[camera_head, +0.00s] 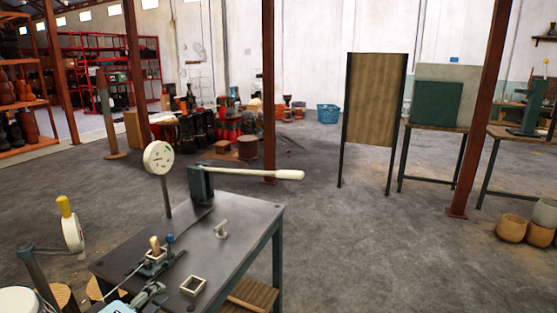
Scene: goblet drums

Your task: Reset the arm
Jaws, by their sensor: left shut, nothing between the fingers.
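My left gripper (150,292) shows at the bottom left, low in the picture over the near part of the dark metal work table (240,225). Its fingers are shut with nothing between them. My right gripper is not in view. On the table stand a round white dial gauge (158,157) on a post and a dark green block (200,184) with a long pale lever handle (262,173) pointing right. A small clamp-like fixture (155,262) with a wooden and a blue knob sits just beyond my gripper.
A small square frame (193,286) and a pale bracket (221,229) lie on the table. A brown upright panel (374,100), rust-red posts (480,110) and clay pots (511,228) stand beyond. The floor between is clear.

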